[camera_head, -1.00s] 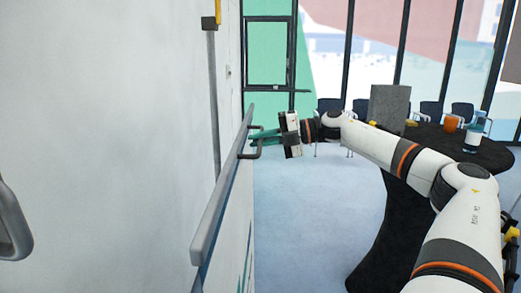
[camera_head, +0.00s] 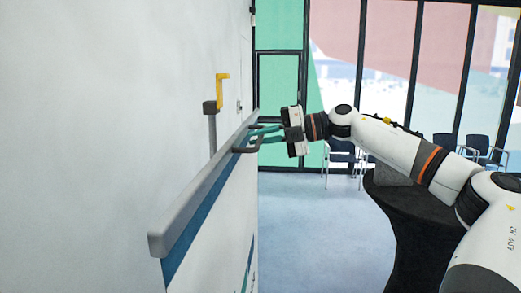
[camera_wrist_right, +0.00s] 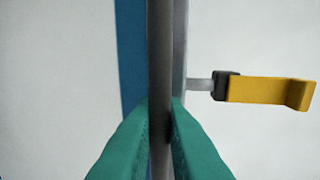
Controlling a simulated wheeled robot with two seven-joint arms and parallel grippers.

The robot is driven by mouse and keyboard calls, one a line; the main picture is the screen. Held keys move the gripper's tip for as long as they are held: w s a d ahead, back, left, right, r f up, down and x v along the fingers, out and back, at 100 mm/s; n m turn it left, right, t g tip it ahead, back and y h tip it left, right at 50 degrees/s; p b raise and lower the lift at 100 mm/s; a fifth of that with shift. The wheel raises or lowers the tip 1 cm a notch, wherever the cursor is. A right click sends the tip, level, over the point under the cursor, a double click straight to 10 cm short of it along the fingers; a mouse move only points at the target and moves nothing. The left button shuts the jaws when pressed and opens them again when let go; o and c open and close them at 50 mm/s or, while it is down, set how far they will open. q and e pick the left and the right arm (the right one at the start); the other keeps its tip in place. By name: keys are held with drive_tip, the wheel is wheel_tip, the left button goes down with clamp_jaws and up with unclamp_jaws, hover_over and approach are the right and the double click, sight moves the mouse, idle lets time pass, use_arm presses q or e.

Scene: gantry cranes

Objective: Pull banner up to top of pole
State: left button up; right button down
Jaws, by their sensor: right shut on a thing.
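The banner (camera_head: 215,238) is white with a blue band and hangs from a grey top bar (camera_head: 190,208) along the wall. A dark handle (camera_head: 238,149) sticks out from the bar. My right gripper (camera_head: 262,135) has its teal fingers shut on this handle; in the right wrist view the handle (camera_wrist_right: 160,55) runs between the fingertips (camera_wrist_right: 158,112). The grey pole (camera_head: 212,132) rises behind the bar and ends in a black cap with a yellow hook (camera_head: 222,88). The bar is a little below the hook. The hook also shows in the right wrist view (camera_wrist_right: 268,92). My left gripper is out of view.
The white wall (camera_head: 90,130) fills the left side. A dark round table (camera_head: 410,205) stands under my right arm, with chairs (camera_head: 343,155) behind it by the windows. Open blue floor (camera_head: 310,220) lies between the banner and the table.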

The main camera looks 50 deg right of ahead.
drive_tip(key=shift+r, duration=0.65)
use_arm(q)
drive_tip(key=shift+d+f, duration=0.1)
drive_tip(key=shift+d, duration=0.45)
use_arm(e)
drive_tip(key=shift+r, duration=0.85)
drive_tip(key=c, duration=1.8)
unclamp_jaws()
drive_tip(key=shift+c, duration=0.2)
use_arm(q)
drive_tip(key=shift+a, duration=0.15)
use_arm(e)
drive_tip(key=shift+f, duration=0.1)
